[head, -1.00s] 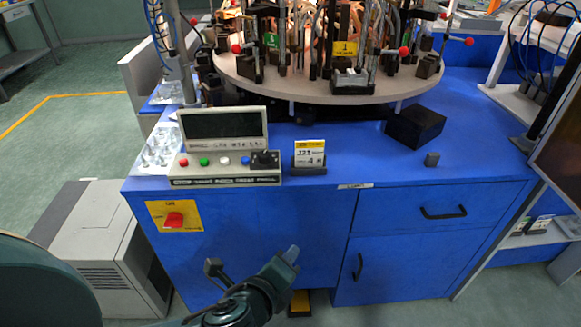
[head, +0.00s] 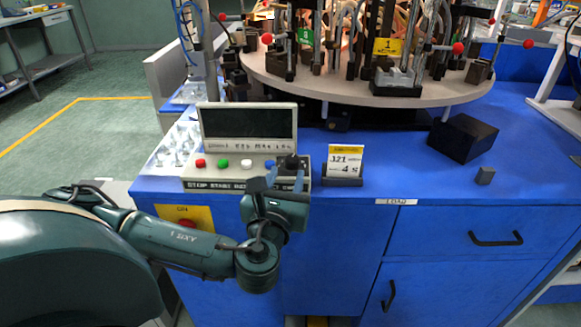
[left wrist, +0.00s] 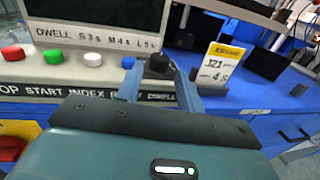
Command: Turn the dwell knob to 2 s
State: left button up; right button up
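The black dwell knob (head: 291,163) sits at the right end of the control box (head: 226,172), past the red, green, white and blue buttons. It also shows in the left wrist view (left wrist: 159,67), where its pointer direction is unclear. The strip under the box's screen appears to read "DWELL S3s M4s L5s"; I see no 2 s mark. My left gripper (head: 284,177) is open in front of the box, its two blue-grey fingers reaching to either side of the knob. I cannot tell whether they touch it. My right gripper is not in view.
A rotary table (head: 350,88) with fixtures is behind. A black block (head: 463,137) and a small grey block (head: 485,175) lie right on the blue bench.

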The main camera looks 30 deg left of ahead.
aim_at(291, 164)
pick_arm(q)
jog(key=shift+x, duration=2.25)
